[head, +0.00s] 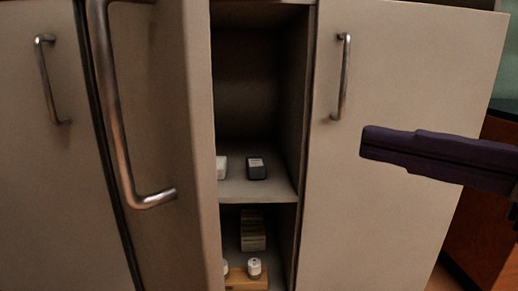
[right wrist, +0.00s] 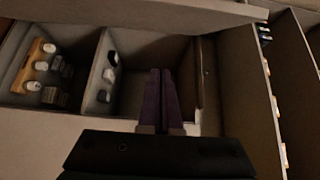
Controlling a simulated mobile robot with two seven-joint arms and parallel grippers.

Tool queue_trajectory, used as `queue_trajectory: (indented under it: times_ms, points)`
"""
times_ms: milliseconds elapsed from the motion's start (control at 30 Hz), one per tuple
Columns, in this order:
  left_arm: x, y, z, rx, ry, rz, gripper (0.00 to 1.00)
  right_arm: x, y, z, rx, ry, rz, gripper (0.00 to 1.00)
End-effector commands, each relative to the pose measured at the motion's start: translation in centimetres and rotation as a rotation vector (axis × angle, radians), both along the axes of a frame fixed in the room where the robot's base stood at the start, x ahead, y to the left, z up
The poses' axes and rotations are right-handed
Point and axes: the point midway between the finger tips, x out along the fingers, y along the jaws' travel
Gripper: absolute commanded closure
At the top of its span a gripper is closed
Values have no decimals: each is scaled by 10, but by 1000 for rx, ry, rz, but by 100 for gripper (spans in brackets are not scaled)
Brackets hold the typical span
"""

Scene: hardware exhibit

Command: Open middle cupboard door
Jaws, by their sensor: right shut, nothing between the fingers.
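The middle cupboard door (head: 160,235) stands open in the head view, swung towards me, with its long metal handle (head: 112,100) close in the foreground. To the right of its edge the cupboard interior (head: 250,95) shows. My right gripper (head: 364,143) has dark purple fingers pressed together and empty. In the head view it is in front of the right door, to the right of the opening and apart from the middle handle. The right wrist view shows the shut fingers (right wrist: 161,75) with shelf compartments beyond them. My left gripper is not in view.
The right door (head: 410,75) with its handle (head: 342,75) and the left door (head: 40,190) with its handle (head: 47,80) flank the opening. A shelf (head: 262,190) carries a dark box (head: 256,168). Small white-topped items (head: 254,267) are below. A reddish-brown cabinet (head: 485,225) is at right.

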Motion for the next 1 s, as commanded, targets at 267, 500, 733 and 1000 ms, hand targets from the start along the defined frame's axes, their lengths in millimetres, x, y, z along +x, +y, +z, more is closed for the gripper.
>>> queue_trajectory:
  times_ms: [267,500,733,1000]
  points:
    - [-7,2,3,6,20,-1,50,14,20,5,0,-3,9,100]
    - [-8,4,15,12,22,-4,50,44,56,7,2,-4,6,100]
    - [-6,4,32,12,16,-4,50,50,91,7,0,3,10,100]
    - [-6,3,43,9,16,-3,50,36,108,3,1,1,6,100]
